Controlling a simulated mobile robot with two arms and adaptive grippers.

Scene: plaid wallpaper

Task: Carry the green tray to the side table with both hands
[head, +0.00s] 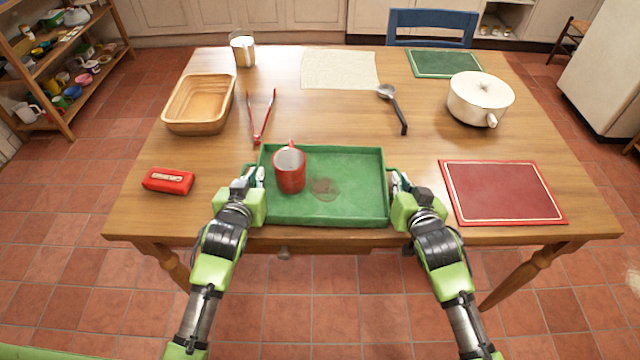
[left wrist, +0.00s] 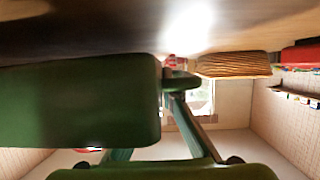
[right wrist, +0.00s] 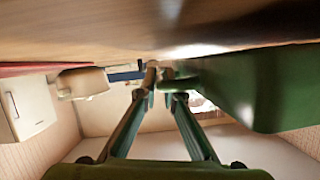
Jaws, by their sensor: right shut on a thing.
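The green tray (head: 352,207) lies on the wooden table near its front edge. A red mug (head: 290,172) stands on it, left of a brown stain. My right gripper (head: 398,180) is shut on the tray's right-hand handle; its fingers come together there in the right wrist view (right wrist: 161,80). My left gripper (head: 254,177) is at the tray's left-hand handle. In the left wrist view, the tray (left wrist: 85,105) hides most of one finger, so its grip is unclear. The side table cannot be made out.
A red case (head: 168,181), wooden basket (head: 199,105), tongs (head: 264,118), metal can (head: 243,50), ladle (head: 393,105), white pot (head: 480,100) and red mat (head: 502,193) surround the tray. A blue chair (head: 432,26) stands behind the table. Shelves (head: 55,70) stand left, and tiled floor is open in front.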

